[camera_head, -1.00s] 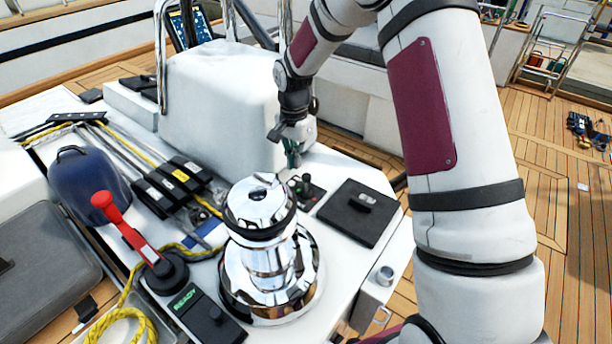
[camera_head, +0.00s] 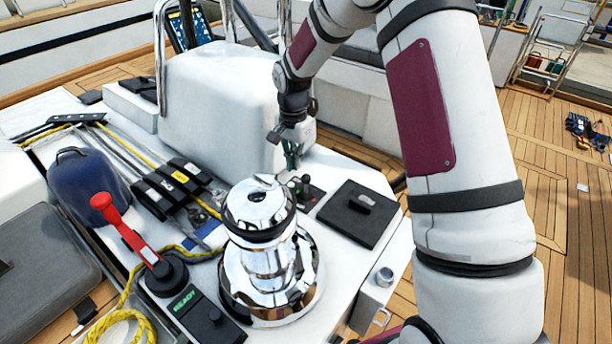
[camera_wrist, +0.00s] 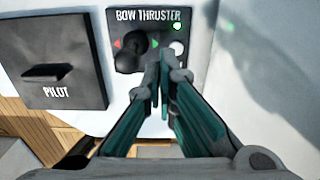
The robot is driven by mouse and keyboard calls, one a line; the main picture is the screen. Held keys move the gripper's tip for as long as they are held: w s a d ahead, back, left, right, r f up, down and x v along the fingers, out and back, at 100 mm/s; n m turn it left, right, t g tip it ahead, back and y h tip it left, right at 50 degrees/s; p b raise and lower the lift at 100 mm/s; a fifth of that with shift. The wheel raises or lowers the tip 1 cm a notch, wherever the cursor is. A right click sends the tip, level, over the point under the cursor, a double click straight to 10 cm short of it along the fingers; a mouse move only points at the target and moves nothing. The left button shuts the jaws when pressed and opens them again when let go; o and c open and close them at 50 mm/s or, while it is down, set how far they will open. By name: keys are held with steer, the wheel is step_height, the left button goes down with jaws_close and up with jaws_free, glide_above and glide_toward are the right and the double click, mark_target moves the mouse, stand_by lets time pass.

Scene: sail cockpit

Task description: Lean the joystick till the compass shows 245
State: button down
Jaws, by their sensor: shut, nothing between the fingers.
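The joystick (camera_wrist: 134,43) is a black knob on the dark panel marked BOW THRUSTER (camera_wrist: 180,20), between a red and a green arrow. In the head view the joystick (camera_head: 305,183) stands small behind the chrome winch. My gripper (camera_wrist: 163,78) is shut and empty, its teal fingers right beside the knob on its right in the wrist view. I cannot tell whether they touch it. The gripper also shows in the head view (camera_head: 292,160), low over the panel. A green light and a white button are on the panel. No compass reading is legible; a screen (camera_head: 190,24) shows at the upper left.
The chrome winch (camera_head: 262,250) stands in front of the panel. A black hatch marked PILOT (camera_wrist: 62,72) lies beside the panel. A white housing (camera_head: 220,95) rises close behind my gripper. A red lever (camera_head: 125,228), rope clutches and yellow rope are at left.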

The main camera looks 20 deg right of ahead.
mark_target(304, 175)
steer(key=shift+f, duration=0.2)
stand_by(0.3)
steer(key=shift+f+b, duration=0.95)
steer(key=shift+f, duration=0.7)
steer(key=shift+s+d+p, duration=0.4)
steer(key=shift+s+d, duration=0.05)
steer(key=shift+s, duration=0.2)
steer(key=shift+s+d+p, duration=0.35)
steer(key=shift+s+d, duration=0.1)
steer(key=shift+s, duration=0.2)
stand_by(3.1)
steer(key=shift+w+a+b, duration=0.4)
steer(key=shift+w+b, duration=0.05)
steer(key=shift+w, duration=0.15)
steer(key=shift+w+a+b, duration=0.4)
steer(key=shift+w, duration=0.2)
steer(key=shift+w+a+b, duration=0.3)
steer(key=shift+w+a, duration=0.05)
steer(key=shift+w, duration=0.15)
